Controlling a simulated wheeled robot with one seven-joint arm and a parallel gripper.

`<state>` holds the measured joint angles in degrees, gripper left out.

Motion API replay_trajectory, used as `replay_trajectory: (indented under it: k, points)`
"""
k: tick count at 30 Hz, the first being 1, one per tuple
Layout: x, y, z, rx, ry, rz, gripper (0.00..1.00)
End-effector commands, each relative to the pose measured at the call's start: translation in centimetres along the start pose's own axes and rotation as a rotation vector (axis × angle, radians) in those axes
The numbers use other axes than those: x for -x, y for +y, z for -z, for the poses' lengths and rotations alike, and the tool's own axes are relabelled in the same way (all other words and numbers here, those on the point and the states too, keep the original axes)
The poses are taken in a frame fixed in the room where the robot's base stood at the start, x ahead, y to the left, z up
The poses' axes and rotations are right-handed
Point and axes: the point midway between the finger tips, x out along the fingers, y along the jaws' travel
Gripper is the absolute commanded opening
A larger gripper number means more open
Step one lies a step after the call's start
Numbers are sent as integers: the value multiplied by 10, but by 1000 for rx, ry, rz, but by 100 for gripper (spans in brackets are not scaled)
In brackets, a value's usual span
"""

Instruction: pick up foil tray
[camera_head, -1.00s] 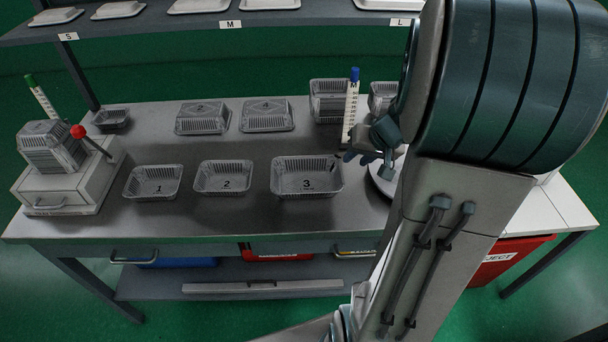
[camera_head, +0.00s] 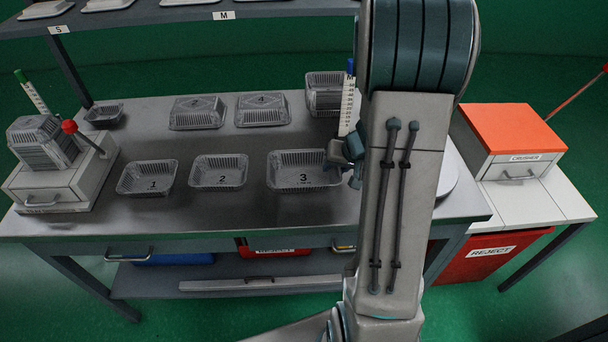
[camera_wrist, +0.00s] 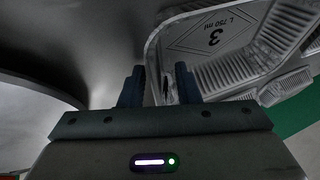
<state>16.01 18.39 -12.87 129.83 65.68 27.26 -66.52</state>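A foil tray marked 3 (camera_head: 303,183) stands open side up on the steel bench, the rightmost of a front row with tray 1 (camera_head: 147,183) and tray 2 (camera_head: 219,176). My gripper (camera_head: 340,160) is at the right end of tray 3, partly hidden by my arm. In the wrist view my gripper (camera_wrist: 160,86) has its two fingers apart. The near wall of tray 3 (camera_wrist: 153,55) shows at and beyond the gap between them. I cannot tell whether a finger touches it. The tray's floor label reads "L 750 ml".
Two upturned trays (camera_head: 197,116) (camera_head: 263,112) and stacked trays (camera_head: 323,97) by a height gauge (camera_head: 347,108) are behind. A press-like box (camera_head: 50,185) stands left. The orange-topped crusher (camera_head: 515,130) and red reject bin (camera_head: 490,262) are right. A pale round plate (camera_head: 447,178) is beside my arm.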

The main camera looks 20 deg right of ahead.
Motion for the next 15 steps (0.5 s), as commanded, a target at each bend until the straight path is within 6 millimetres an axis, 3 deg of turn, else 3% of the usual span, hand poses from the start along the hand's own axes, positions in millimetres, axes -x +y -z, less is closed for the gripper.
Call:
replay_trajectory:
  k: [6, 10, 15]
  points:
    - [-1, 0, 0, 1, 1, 0, 29]
    - [-1, 0, 0, 1, 0, 0, 0]
    - [0, 0, 0, 1, 0, 0, 0]
